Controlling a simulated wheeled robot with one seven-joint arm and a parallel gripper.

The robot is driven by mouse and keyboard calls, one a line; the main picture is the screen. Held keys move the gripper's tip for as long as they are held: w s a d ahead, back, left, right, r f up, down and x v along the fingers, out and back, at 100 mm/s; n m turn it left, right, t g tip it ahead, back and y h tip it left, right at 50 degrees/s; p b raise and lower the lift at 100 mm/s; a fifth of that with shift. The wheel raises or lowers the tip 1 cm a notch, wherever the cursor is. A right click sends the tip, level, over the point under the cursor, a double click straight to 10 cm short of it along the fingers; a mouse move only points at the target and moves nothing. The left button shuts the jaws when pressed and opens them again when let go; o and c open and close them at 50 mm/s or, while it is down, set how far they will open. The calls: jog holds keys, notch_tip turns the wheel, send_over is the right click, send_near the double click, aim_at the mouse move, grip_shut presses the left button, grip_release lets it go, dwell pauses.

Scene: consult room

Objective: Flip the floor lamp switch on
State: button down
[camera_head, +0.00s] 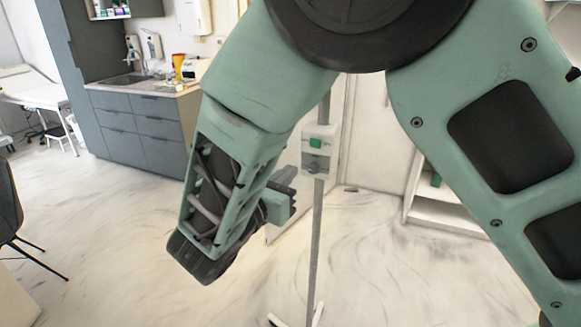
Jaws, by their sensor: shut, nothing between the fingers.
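The floor lamp shows as a thin grey pole (317,235) with a pale box (330,145) fixed on it. The box has a green square (316,143) on its front and a dark switch part (315,165) below. The way the switch is set cannot be made out. My gripper (290,183) is shut and empty, just left of the box and slightly below it, with its tips toward the pole. A small gap shows in the picture between the tips and the box. The lamp's top is hidden behind my arm.
The lamp's white foot (297,319) stands on the marbled floor at the bottom edge. A low white shelf (455,212) is to the right behind my arm. A grey cabinet with a sink (140,125) stands back left, and a dark chair (10,205) at far left. Floor between is clear.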

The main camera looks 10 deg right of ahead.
aim_at(320, 145)
jog(key=p+x, duration=0.4)
jog(key=x, duration=0.6)
jog(key=shift+w+d+r, duration=0.15)
jog(key=shift+w+d, duration=0.1)
jog(key=shift+d, duration=0.05)
jog(key=shift+w+d+p, duration=0.3)
jog(key=shift+w+p, duration=0.05)
jog(key=shift+p, duration=0.05)
jog(key=shift+d, duration=0.1)
jog(key=shift+w+d+f+n+t+y+b, duration=0.1)
jog(key=shift+d+f+n+t+y+b, duration=0.15)
jog(key=shift+n+t+y+b, duration=0.2)
jog(key=shift+d+r+y, duration=0.1)
jog(key=shift+r+y, duration=0.1)
jog(key=shift+y, duration=0.05)
